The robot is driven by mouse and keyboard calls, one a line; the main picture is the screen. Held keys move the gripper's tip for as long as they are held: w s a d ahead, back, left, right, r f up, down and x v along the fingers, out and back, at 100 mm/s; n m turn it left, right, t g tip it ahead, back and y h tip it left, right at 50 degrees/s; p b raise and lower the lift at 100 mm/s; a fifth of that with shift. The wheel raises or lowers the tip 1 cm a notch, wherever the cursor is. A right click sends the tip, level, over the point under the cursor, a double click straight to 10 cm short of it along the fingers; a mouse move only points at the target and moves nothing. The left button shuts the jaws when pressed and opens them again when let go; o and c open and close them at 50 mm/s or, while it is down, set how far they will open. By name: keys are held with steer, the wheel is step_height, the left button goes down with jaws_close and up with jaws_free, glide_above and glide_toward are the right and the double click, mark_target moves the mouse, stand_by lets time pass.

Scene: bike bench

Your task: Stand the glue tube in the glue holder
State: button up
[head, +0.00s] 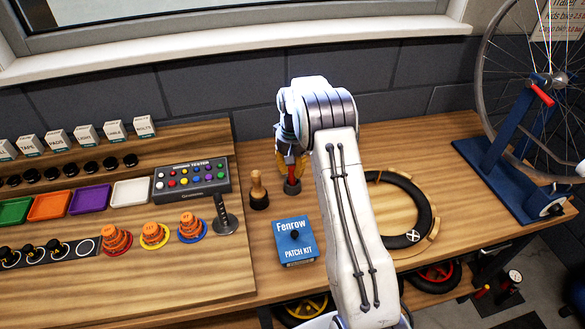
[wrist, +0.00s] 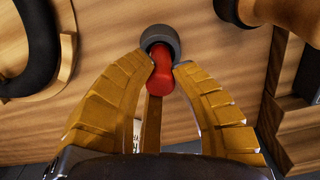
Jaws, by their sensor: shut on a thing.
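The red glue tube (wrist: 164,78) is between the yellow fingers of my gripper (wrist: 165,66), which is shut on it. In the head view the tube (head: 291,181) shows as a small red piece below my gripper (head: 290,163). The glue holder (wrist: 160,36) is a dark round cup at the tube's far end in the wrist view. In the head view the holder (head: 291,189) is directly under the tube. The tube's end overlaps the cup's opening; I cannot tell how deep it sits. My arm and fingers hide part of the tube.
A wooden-handled tool in a dark base (head: 258,190) stands close left of the holder. A blue patch kit box (head: 295,242) lies in front. A black tyre ring (head: 428,212) lies to the right. A tester box (head: 191,180) and coloured trays are on the left.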

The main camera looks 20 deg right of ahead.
steer(key=shift+f+b, duration=0.35)
steer(key=shift+f, duration=0.15)
steer(key=o, duration=1)
steer(key=shift+c, duration=0.2)
steer(key=shift+r, duration=0.1)
